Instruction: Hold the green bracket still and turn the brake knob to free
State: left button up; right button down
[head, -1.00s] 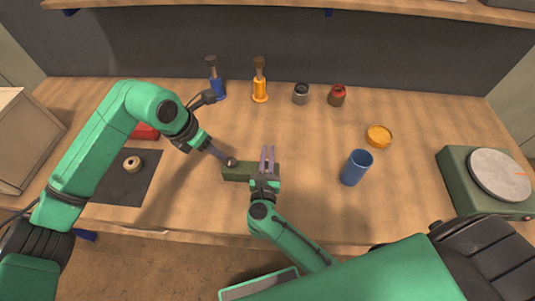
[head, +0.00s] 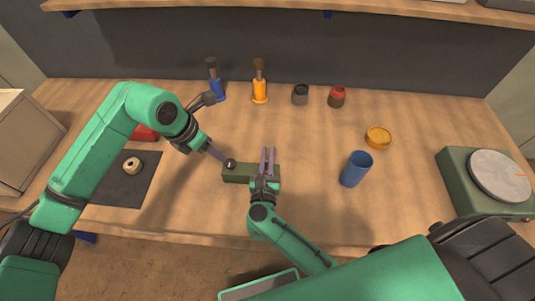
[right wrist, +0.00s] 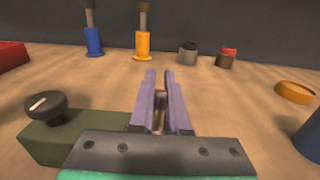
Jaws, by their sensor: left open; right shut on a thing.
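The green bracket (head: 236,173) is a dark green block on the table. It also shows in the right wrist view (right wrist: 60,140). The round black brake knob (head: 231,163) sits on its left end; in the right wrist view the knob (right wrist: 45,106) has a pale slanting mark. My right gripper (head: 267,161) is shut on the bracket's right part, which its fingers and palm partly hide. My left gripper (head: 220,156) is open, its fingertips beside the knob at upper left. No left finger shows on the knob in the right wrist view.
A blue cup (head: 356,169) and an orange dish (head: 379,138) stand to the right. Brushes in blue (head: 218,90) and orange (head: 260,91) holders and two small jars (head: 300,95) line the back. A dark mat (head: 122,183) with a ring-shaped part lies left.

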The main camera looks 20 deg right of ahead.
aim_at(229, 163)
dwell(0.4)
pick_arm(q)
jog(key=o, duration=0.3)
jog(key=shift+o, duration=0.4)
jog(key=shift+a+r+m+h, duration=0.4)
jog(key=shift+a+r+m, duration=0.3)
jog(key=shift+r+m, duration=0.25)
jog(key=x, duration=1.1)
jog(key=shift+s+d+f, duration=0.1)
jog(key=shift+s+f, duration=0.05)
jog(key=shift+f, duration=0.25)
grip_shut()
